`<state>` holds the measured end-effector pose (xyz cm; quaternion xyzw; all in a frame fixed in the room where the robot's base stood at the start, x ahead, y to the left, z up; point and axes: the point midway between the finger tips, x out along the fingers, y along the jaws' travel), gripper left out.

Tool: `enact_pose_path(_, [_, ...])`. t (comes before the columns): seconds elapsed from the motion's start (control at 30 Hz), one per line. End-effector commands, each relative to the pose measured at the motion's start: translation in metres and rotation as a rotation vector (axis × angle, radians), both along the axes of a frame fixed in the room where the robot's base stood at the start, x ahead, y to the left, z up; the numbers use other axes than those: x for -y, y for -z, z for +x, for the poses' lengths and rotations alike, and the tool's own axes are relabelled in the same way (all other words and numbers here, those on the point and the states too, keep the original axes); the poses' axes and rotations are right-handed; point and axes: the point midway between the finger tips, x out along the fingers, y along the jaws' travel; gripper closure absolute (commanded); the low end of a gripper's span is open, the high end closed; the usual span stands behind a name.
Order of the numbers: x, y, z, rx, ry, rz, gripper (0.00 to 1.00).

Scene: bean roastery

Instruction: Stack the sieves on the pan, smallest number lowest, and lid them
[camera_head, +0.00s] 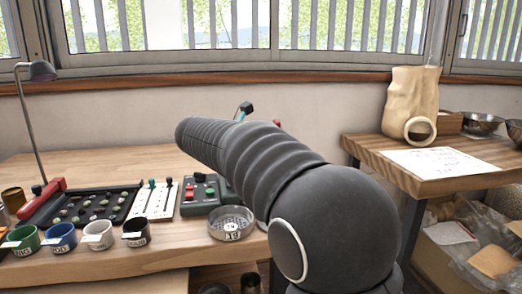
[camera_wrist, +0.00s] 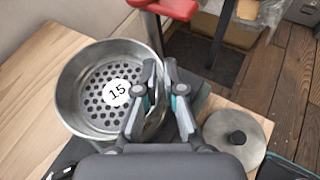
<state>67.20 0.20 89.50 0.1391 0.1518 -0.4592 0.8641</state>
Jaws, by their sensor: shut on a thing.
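In the wrist view a round metal sieve (camera_wrist: 88,107) has a perforated floor and a white label reading 15. My gripper (camera_wrist: 156,92) is shut on its right wall, one finger inside and one outside. A dark surface shows beneath this sieve; I cannot tell whether it touches it, and no pan can be made out. A round metal lid (camera_wrist: 252,146) with a dark knob lies to the right. In the head view another sieve (camera_head: 232,224) stands near the table's front edge; its labels are small, the inner one seemingly 14. My arm hides my gripper's work area there.
Several labelled cups (camera_head: 98,236) stand along the table's front left. Behind them are a dark bean tray (camera_head: 85,206), a white lever panel (camera_head: 155,200) and a button box (camera_head: 200,194). A lamp (camera_head: 38,72) rises at left. A side table (camera_head: 365,150) holds a vase and bowls.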

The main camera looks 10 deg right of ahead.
Motion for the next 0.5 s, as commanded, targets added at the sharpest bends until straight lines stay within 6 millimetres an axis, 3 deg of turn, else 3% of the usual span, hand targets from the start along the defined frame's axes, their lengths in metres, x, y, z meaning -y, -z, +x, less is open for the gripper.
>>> enact_pose_path(0.5, [0.000, -0.013, 0.000, 0.002, 0.000, 0.001, 1.00])
